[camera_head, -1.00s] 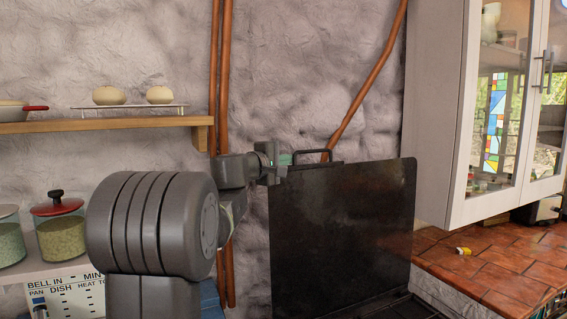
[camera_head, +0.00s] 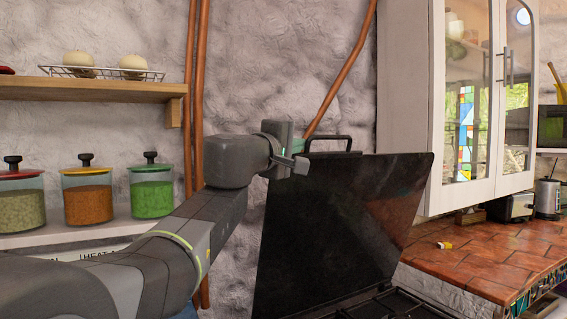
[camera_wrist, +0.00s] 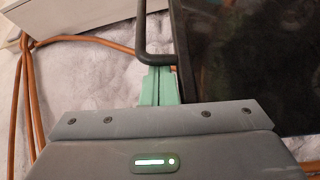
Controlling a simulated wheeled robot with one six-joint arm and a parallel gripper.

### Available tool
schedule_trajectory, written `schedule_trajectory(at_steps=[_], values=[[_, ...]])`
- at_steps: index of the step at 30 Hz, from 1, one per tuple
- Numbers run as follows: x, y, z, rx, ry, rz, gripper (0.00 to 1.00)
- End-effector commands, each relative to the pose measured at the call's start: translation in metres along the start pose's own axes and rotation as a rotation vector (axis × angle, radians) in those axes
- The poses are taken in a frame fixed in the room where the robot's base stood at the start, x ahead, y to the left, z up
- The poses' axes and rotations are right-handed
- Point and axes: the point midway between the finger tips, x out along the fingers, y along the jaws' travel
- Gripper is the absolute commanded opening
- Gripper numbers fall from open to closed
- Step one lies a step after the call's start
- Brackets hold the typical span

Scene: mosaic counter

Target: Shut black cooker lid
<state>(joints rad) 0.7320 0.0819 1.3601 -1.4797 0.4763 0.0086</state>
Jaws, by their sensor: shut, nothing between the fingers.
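The black cooker lid (camera_head: 340,225) stands raised in the head view, slanted, its top edge toward the upper right. Its dark handle bar (camera_head: 330,138) runs along the top edge. My gripper (camera_head: 300,146) is at the lid's upper left corner, beside the left end of the handle. In the wrist view the green fingers (camera_wrist: 158,75) are together with nothing between them, next to the handle's bend (camera_wrist: 143,50) and the lid's edge (camera_wrist: 180,60). I cannot tell whether they touch the lid. The cooker top (camera_head: 385,305) shows only partly, below the lid.
A shelf (camera_head: 90,90) with jars (camera_head: 88,195) below it is at the left. A white cabinet (camera_head: 410,110) hangs at the right above a tiled counter (camera_head: 480,260). Copper pipes (camera_head: 350,70) run along the wall behind the lid.

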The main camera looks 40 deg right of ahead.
Motion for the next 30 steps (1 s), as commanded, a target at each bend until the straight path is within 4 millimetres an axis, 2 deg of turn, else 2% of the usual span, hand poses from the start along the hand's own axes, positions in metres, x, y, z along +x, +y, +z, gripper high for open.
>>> schedule_trajectory(at_steps=[1,16,30], values=[[-0.006,-0.01,0.012,0.016,-0.002,0.011,0.0],[-0.051,-0.033,0.098,0.177,-0.002,0.095,0.0],[-0.094,-0.072,0.179,0.341,-0.003,0.18,0.0]])
